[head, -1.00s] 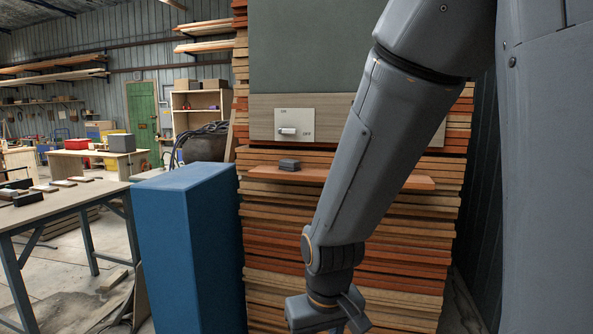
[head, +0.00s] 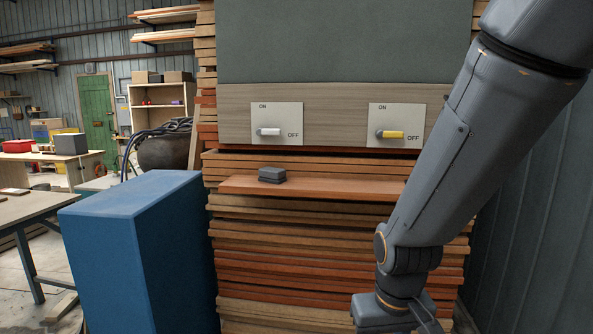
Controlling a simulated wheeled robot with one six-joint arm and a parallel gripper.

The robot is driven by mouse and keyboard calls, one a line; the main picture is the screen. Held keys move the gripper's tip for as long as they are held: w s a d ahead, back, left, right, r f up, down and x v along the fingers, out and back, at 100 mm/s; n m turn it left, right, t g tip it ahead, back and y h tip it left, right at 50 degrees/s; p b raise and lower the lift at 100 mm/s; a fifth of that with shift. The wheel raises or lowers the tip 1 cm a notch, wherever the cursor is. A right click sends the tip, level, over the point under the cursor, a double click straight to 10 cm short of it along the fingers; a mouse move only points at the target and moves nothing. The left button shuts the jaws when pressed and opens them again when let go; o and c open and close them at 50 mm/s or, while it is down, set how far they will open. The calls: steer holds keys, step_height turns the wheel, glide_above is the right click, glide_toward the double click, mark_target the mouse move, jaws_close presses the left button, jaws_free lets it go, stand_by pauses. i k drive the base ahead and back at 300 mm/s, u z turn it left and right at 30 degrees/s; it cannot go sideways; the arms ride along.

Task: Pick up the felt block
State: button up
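A small dark grey block (head: 272,175), which looks like the felt block, sits on the left part of a reddish-brown wooden shelf (head: 330,188). The shelf juts out in front of a tall stack of boards. My arm hangs down on the right side of the head view, in front of the shelf's right end. Only the top of my gripper (head: 392,318) shows at the bottom edge, below and to the right of the block and apart from it. Its fingertips are cut off by the frame, so its opening is hidden.
A panel above the shelf carries a white-handled switch (head: 268,132) and a yellow-handled switch (head: 391,134), each marked ON and OFF. A tall blue box (head: 135,245) stands left of the stack. A workbench (head: 28,210) is at far left. The space above the shelf's middle is clear.

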mark_target(273, 175)
steer(key=u, duration=0.15)
steer(key=i, duration=0.95)
steer(key=u, duration=0.4)
steer(key=k, duration=1.15)
steer(key=u, duration=0.7)
steer(key=i, duration=0.95)
steer(key=z, duration=0.5)
